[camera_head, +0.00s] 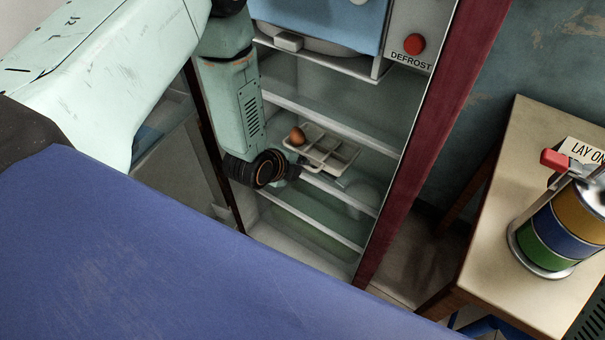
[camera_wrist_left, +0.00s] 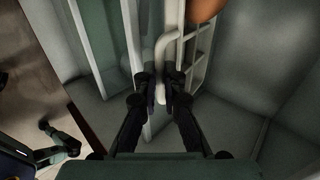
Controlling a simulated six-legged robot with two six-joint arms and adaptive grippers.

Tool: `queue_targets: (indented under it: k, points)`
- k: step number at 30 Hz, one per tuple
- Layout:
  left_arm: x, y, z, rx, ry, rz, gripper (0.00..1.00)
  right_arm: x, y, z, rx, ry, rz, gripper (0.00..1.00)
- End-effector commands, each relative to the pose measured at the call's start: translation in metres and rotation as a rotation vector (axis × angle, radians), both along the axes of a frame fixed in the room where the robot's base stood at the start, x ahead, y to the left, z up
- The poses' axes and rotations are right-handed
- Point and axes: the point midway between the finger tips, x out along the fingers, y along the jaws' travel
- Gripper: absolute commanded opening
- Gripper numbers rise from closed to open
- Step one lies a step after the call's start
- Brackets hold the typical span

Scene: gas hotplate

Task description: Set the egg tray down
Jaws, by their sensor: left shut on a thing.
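The white egg tray (camera_head: 325,153) is inside the open fridge, at about the level of a middle shelf. A single brown egg (camera_head: 297,136) sits in its left compartment; the other compartments that show look empty. My left gripper (camera_wrist_left: 162,90) is shut on the tray's white handle. In the left wrist view the tray (camera_wrist_left: 197,60) reaches away beyond the fingers, with part of the egg (camera_wrist_left: 205,9) at the top edge. I cannot tell whether the tray touches the shelf. My right gripper does not show.
The fridge (camera_head: 430,150) has several shelves, a dark red side edge and a red DEFROST button (camera_head: 413,44) at the top. A wooden table (camera_head: 500,200) with a stacked striped container (camera_head: 565,225) stands to the right. A blue surface fills the lower left.

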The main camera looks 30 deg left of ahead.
Motion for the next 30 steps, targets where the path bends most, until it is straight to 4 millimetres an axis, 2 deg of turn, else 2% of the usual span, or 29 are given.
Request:
queue_targets:
  k: [4,10,22,23,30]
  points:
    - [0.002,0.0,-0.01,0.0,-0.003,-0.001,0.0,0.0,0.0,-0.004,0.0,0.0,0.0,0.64]
    - [0.001,0.0,-0.038,0.0,-0.001,0.0,0.0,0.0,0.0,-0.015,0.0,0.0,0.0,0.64]
    - [0.001,0.0,-0.042,0.0,-0.002,0.0,0.0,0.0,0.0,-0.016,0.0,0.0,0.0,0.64]
    - [0.001,0.0,-0.042,-0.001,-0.001,0.001,0.09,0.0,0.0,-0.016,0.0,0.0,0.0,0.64]
    - [0.001,0.0,-0.041,0.0,-0.001,0.0,0.3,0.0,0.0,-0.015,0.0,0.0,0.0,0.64]
